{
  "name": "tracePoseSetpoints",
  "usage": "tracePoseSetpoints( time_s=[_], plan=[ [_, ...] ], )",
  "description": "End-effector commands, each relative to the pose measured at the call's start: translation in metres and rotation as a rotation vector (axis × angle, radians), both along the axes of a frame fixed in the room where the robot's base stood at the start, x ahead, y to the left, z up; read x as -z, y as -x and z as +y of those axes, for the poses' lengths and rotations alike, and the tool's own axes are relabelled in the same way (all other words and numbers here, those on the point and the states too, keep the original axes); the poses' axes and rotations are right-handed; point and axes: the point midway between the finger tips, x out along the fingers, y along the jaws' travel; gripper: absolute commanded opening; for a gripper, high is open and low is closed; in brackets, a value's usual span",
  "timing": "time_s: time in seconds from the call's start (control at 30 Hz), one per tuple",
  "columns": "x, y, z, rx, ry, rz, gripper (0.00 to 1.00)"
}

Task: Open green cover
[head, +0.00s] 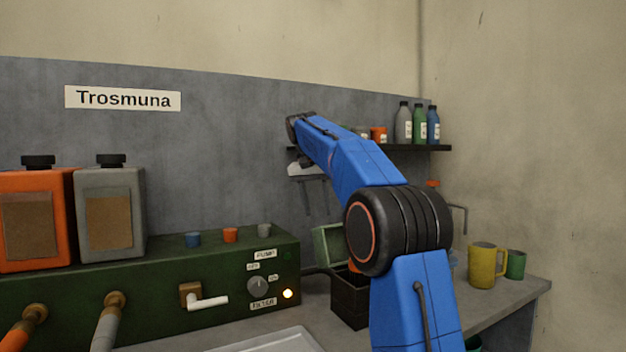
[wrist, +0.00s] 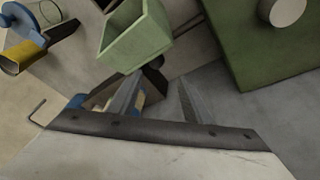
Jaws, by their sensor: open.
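The pale green cover (head: 327,245) is a hollow, box-like lid, standing tilted up at the back left of a dark box (head: 349,298). My blue arm hides part of both in the head view. In the wrist view the cover (wrist: 137,38) is at upper middle, its hollow side partly showing. My gripper (head: 317,208) points down above the cover in the head view, open and empty. Its fingers (wrist: 158,97) are apart in the wrist view; I see no contact with the cover.
A dark green machine (head: 200,312) with a knob and white-handled lever stands left of the box. A yellow mug (head: 484,266) and green cup (head: 516,265) stand right. A shelf (head: 418,147) with bottles is behind. A light tray (head: 270,342) lies in front.

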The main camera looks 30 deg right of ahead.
Motion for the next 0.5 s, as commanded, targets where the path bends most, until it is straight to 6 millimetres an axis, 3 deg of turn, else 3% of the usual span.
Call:
tracePoseSetpoints(
  time_s=[0.2, 0.5],
  plan=[
    [-0.044, 0.007, 0.011, -0.001, 0.003, -0.008, 0.45],
    [-0.085, 0.013, 0.022, -0.001, 0.005, -0.012, 0.45]
  ],
)
